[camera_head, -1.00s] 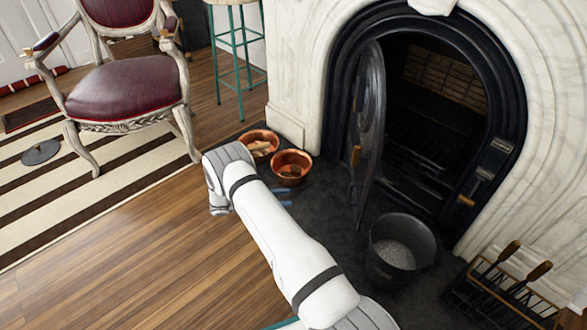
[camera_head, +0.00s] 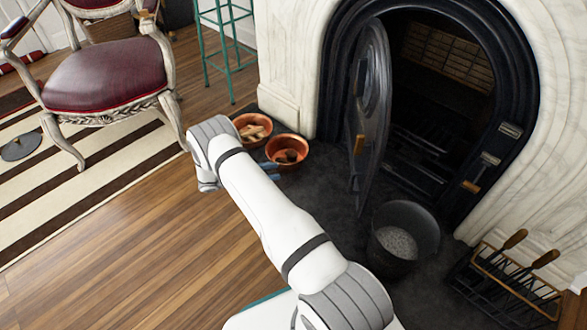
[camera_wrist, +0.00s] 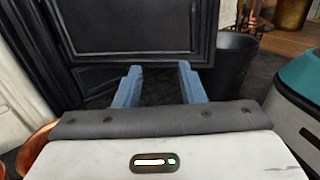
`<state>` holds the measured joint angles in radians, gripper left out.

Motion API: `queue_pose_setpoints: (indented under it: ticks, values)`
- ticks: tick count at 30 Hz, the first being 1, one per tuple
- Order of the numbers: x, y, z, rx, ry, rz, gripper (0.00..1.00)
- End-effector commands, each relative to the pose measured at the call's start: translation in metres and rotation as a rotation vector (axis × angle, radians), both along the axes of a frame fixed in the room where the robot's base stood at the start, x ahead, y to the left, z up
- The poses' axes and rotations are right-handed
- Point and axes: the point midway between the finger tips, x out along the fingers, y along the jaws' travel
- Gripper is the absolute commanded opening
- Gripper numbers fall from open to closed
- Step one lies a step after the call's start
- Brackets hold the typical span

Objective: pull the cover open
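The fireplace cover (camera_head: 372,110) is a dark, arched metal door. It stands swung out at a steep angle from the left side of the dark fireplace opening. In the wrist view, the dark panelled metal ahead (camera_wrist: 135,28) looks like the cover's face. My gripper (camera_wrist: 158,72) has two blue fingers, spread apart with nothing between them, pointing toward that panel. I cannot tell whether they touch it. In the head view, my arm mostly hides the gripper; a bit of blue finger shows left of the cover.
Two copper bowls (camera_head: 252,128) (camera_head: 287,150) stand close beside my gripper. A black bucket (camera_head: 403,238) stands on the dark hearth right of the cover. A rack of fire tools (camera_head: 505,285) is at lower right. A red armchair (camera_head: 110,75) stands left; the wooden floor (camera_head: 130,235) is clear.

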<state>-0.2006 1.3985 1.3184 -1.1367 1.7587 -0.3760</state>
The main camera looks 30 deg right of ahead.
Motion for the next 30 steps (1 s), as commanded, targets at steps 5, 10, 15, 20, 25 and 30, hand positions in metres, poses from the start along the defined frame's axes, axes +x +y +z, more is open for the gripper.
queue_pose_setpoints:
  ticks: [5, 10, 15, 20, 25, 30]
  values:
    - [-0.007, -0.024, -0.002, 0.000, 0.002, -0.007, 0.36]
    - [-0.015, -0.052, -0.002, -0.001, 0.001, -0.008, 0.36]
    - [-0.020, -0.070, -0.001, 0.000, 0.001, -0.007, 0.36]
    - [-0.021, -0.076, 0.000, 0.000, 0.000, -0.006, 0.36]
    - [-0.021, -0.076, 0.000, 0.000, 0.000, -0.006, 0.36]
    - [-0.021, -0.076, 0.000, 0.000, 0.000, -0.006, 0.25]
